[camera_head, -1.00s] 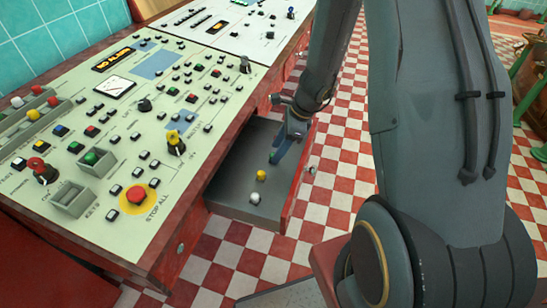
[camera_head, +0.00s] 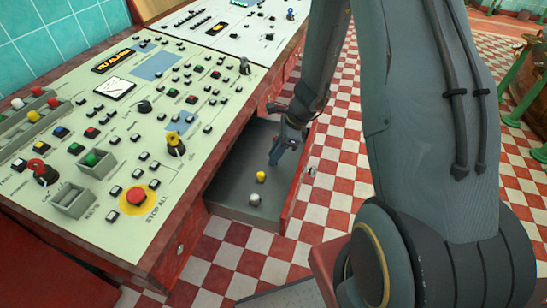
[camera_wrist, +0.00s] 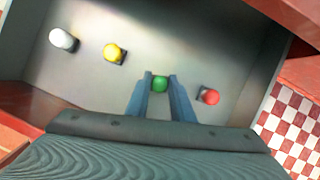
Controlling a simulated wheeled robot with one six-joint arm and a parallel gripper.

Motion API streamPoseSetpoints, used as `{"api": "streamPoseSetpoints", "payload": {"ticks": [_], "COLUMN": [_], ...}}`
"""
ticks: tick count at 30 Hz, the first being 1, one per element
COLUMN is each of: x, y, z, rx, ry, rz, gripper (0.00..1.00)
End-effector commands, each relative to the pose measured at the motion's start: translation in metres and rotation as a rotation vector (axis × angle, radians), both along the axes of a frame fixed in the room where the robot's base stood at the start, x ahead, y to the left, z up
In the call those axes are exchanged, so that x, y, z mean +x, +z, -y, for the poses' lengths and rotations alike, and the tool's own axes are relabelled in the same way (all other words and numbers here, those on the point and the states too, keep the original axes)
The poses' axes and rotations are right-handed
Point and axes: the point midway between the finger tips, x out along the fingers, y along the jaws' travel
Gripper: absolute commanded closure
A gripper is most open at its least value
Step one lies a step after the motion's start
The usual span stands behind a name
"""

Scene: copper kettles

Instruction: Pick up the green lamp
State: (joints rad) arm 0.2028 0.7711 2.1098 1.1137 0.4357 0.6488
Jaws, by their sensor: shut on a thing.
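The green lamp (camera_wrist: 160,83) is a small round green cap over the open drawer's grey floor, between my fingertips in the wrist view. My gripper (camera_wrist: 159,84) is shut on it, one blue-grey finger on each side. In the head view my gripper (camera_head: 275,160) reaches down into the drawer (camera_head: 228,196), and the lamp between its fingers cannot be made out there. Whether the lamp touches the drawer floor is not clear.
In the drawer, a yellow lamp (camera_wrist: 112,52) and a white lamp (camera_wrist: 62,39) lie left of my fingers, and a red lamp (camera_wrist: 209,96) lies right. The control panel (camera_head: 215,125) stands beside the drawer. Another green lamp (camera_head: 92,158) sits in a panel holder.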

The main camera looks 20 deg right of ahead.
Motion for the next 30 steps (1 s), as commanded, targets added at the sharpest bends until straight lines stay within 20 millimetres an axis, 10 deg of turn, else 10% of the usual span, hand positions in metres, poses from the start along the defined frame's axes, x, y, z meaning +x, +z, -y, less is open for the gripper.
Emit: {"api": "streamPoseSetpoints", "payload": {"ticks": [30], "x": [0.000], "y": [0.100], "z": [0.000], "rx": [0.000], "ry": [0.000], "rz": [-0.001], "gripper": [1.00]}}
